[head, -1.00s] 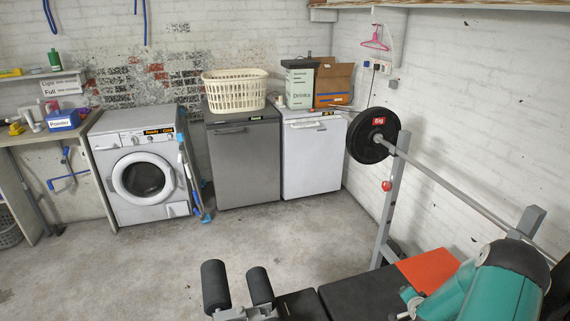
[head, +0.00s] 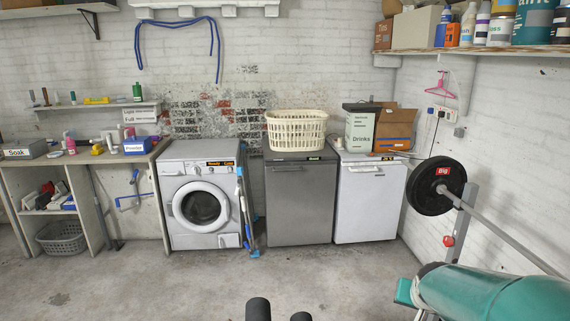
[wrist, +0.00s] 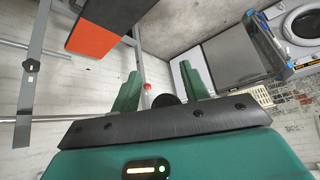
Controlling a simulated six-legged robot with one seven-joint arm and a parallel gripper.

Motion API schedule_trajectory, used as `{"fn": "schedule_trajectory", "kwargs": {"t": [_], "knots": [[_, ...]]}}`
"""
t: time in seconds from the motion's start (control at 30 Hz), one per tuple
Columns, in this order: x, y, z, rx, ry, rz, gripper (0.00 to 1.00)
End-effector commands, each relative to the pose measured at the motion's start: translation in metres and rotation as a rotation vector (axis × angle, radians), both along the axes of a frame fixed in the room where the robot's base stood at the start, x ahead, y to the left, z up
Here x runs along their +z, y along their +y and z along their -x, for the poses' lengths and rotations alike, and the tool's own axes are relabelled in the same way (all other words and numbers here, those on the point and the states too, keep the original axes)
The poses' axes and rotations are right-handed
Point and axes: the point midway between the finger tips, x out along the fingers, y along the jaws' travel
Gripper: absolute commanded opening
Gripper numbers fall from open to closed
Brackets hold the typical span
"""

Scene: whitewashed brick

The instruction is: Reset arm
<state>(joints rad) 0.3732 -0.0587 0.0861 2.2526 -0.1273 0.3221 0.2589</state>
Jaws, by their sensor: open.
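My gripper (wrist: 161,70) shows in the wrist view with its two green fingers spread apart and nothing between them. Behind them the wrist view shows white brick wall, a grey floor and appliances, tilted at an angle. In the head view my teal arm (head: 500,296) lies across the lower right corner, in front of the barbell stand. The fingers cannot be made out clearly there.
A barbell plate (head: 436,186) on a rack stands close on the right. Two dark bench rollers (head: 258,309) show at the bottom edge. A washing machine (head: 201,196), grey appliance (head: 299,206) and white appliance (head: 367,206) line the back wall. The floor between is clear.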

Motion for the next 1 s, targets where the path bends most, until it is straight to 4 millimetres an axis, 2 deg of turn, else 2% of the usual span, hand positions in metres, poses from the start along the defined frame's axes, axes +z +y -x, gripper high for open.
{"fn": "schedule_trajectory", "kwargs": {"t": [0.03, 0.1, 0.3, 0.5, 0.6, 0.73, 1.0], "knots": [[0.015, 0.016, 0.012, 0.031, 0.004, 0.009, 0.45], [0.029, 0.035, 0.031, 0.070, 0.023, 0.017, 0.45], [0.060, 0.086, 0.090, 0.195, 0.070, 0.028, 0.45], [0.075, 0.126, 0.154, 0.332, 0.113, 0.024, 0.45], [0.077, 0.138, 0.178, 0.385, 0.128, 0.018, 0.45], [0.077, 0.145, 0.194, 0.421, 0.141, 0.015, 0.45], [0.077, 0.146, 0.196, 0.426, 0.145, 0.013, 0.45]]}}
